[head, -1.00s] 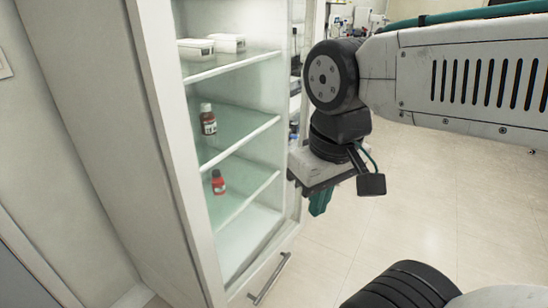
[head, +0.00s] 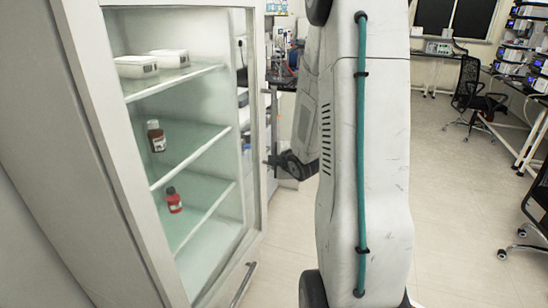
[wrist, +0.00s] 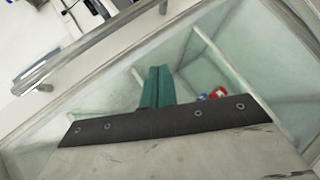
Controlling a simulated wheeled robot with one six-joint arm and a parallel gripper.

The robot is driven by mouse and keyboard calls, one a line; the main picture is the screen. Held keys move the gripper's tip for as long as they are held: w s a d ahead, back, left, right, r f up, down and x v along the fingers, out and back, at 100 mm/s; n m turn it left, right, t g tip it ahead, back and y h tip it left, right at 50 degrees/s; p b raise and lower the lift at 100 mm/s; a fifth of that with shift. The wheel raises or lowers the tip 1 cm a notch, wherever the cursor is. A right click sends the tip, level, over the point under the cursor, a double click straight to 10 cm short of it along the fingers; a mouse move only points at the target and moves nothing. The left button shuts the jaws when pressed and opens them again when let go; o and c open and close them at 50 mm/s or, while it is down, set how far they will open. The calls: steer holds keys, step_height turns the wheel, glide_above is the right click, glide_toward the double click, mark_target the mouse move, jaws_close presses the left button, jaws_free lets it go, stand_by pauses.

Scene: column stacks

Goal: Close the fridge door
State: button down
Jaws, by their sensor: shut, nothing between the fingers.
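The fridge door (head: 258,130) is a white-framed glass panel on the fridge front. It stands close to the cabinet, and I cannot tell whether a small gap remains. Its upright metal handle shows in the wrist view (wrist: 88,47), running diagonally at the upper left. My gripper (head: 270,161) is at the door's right side near the handle, partly behind my arm. In the wrist view its teal fingers (wrist: 157,72) are together and empty, pointing toward the glass. Whether they touch the door is unclear.
Behind the glass are a brown bottle (head: 156,136), a red bottle (head: 174,200) and white boxes (head: 168,58) on shelves. A lower handle (head: 243,284) juts out at the fridge's bottom. Office chairs (head: 472,95) stand at the right. The floor (head: 450,220) between is clear.

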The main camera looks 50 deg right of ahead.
steer(key=s+d+f+n+t, duration=0.3)
steer(key=s+d+f+t, duration=0.2)
steer(key=s+d+f, duration=0.1)
steer(key=d+x, duration=0.1)
steer(key=x, duration=1.2)
steer(key=shift+w+r+h, duration=0.15)
steer(key=shift+r+h, duration=0.1)
steer(key=shift+h, duration=0.15)
